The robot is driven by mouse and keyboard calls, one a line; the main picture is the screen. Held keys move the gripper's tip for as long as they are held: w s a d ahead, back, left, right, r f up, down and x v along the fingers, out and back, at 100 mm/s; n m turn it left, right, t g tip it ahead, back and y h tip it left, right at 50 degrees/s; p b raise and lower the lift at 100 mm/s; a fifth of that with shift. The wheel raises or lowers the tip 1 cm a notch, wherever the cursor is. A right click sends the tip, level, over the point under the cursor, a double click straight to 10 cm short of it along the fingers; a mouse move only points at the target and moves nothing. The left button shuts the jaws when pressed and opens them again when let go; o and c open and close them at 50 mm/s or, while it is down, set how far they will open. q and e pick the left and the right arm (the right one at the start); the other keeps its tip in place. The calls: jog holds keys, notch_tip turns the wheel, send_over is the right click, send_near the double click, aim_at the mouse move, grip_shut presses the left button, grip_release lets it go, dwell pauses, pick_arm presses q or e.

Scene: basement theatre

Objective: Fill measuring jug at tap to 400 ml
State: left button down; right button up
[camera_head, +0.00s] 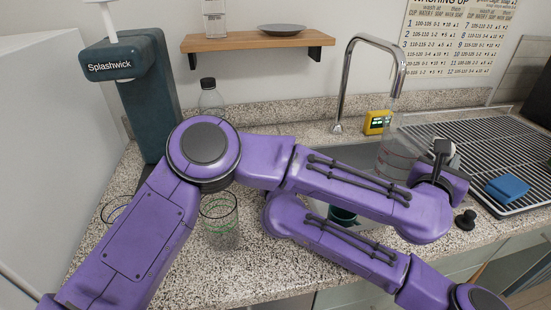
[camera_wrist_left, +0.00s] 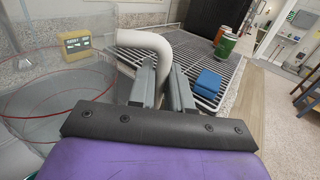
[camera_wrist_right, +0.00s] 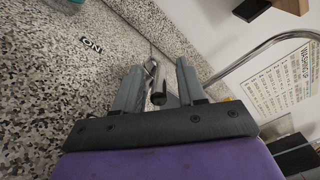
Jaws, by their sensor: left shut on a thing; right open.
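The clear measuring jug (camera_head: 398,150) with red markings is below the tap spout (camera_head: 399,80), over the sink (camera_head: 345,155). My left gripper (camera_head: 442,148) is at its right side. In the left wrist view the jug wall (camera_wrist_left: 55,90) fills the left, and my left gripper (camera_wrist_left: 163,85) is shut on its white handle (camera_wrist_left: 150,42). The water level is not clear. My right gripper (camera_wrist_right: 157,85) is open in its wrist view, with a small metal lever-like piece (camera_wrist_right: 158,97) between its fingers. It is hidden behind my arms in the head view.
A wire drying rack (camera_head: 465,150) with a blue cloth (camera_head: 507,188) stands at the right. A yellow device (camera_head: 378,122) sits behind the sink. A clear glass (camera_head: 220,225) stands on the counter near my left arm.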

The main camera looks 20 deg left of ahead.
grip_shut()
jog(key=shift+s+a+m+t+h, duration=0.1)
jog(key=shift+a+m+t+h, duration=0.15)
jog(key=shift+m+h, duration=0.25)
jog(key=shift+s+a+m+t+h, duration=0.1)
jog(key=shift+a+m+t+h, duration=0.15)
jog(key=shift+h, duration=0.45)
jog(key=shift+w+d, duration=0.1)
grip_release()
